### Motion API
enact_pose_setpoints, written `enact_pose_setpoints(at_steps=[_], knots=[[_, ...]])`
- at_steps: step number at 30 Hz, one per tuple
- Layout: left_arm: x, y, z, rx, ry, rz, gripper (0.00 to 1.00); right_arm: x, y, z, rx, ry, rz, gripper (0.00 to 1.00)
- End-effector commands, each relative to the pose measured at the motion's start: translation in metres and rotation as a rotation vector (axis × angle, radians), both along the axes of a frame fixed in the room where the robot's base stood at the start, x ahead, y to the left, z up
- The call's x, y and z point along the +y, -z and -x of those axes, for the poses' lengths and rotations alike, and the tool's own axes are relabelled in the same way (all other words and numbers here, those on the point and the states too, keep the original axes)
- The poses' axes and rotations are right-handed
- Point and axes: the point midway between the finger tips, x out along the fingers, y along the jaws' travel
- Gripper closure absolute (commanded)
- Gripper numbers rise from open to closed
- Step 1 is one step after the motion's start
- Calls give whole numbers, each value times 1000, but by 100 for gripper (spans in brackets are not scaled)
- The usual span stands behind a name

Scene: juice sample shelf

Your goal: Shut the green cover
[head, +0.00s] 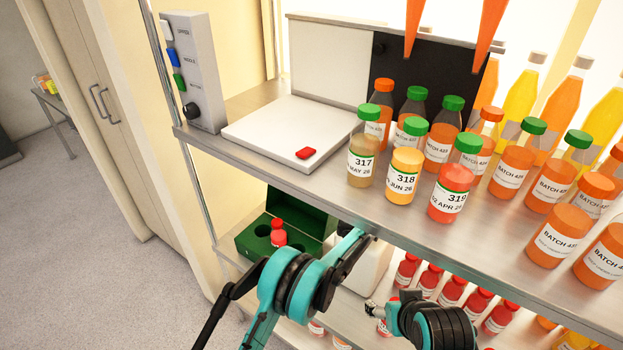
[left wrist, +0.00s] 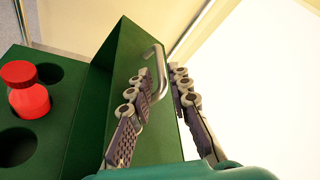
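The green box (head: 262,252) stands on the lower shelf with its cover (head: 305,212) raised. A red bottle (head: 278,238) sits in one of its holes. In the left wrist view, the cover (left wrist: 112,75) stands up beside the holes and carries a metal handle (left wrist: 160,72). My left gripper (left wrist: 160,112) is open, with one finger overlapping the handle and the other right of it. Contact cannot be told. In the head view, this gripper (head: 348,250) is beside the cover. My right gripper (head: 374,306) is lower right, small and partly hidden; its finger state is unclear.
A white object (head: 372,268) stands close to the right of the box. Several red bottles (head: 430,278) fill the shelf right of it. The upper shelf edge (head: 300,185) overhangs the box, with juice bottles (head: 406,175) standing along it.

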Motion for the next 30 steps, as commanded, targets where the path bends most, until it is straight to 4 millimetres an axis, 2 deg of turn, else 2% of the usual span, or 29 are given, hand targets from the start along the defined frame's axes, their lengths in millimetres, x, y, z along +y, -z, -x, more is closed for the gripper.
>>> enact_pose_setpoints(at_steps=[6,16,17,18,19,30], knots=[[17,9,-21,0,-1,1,81,0,3,0,0,0,0,31],[19,10,-25,-1,1,1,81,0,3,0,0,0,0,31],[19,10,-25,-1,1,1,84,0,3,0,0,0,0,31],[19,10,-25,-1,1,1,94,0,3,0,0,0,0,31],[19,10,-25,-1,1,1,100,0,3,0,0,0,0,31],[19,8,-25,0,1,1,100,0,2,0,0,0,0,31]])
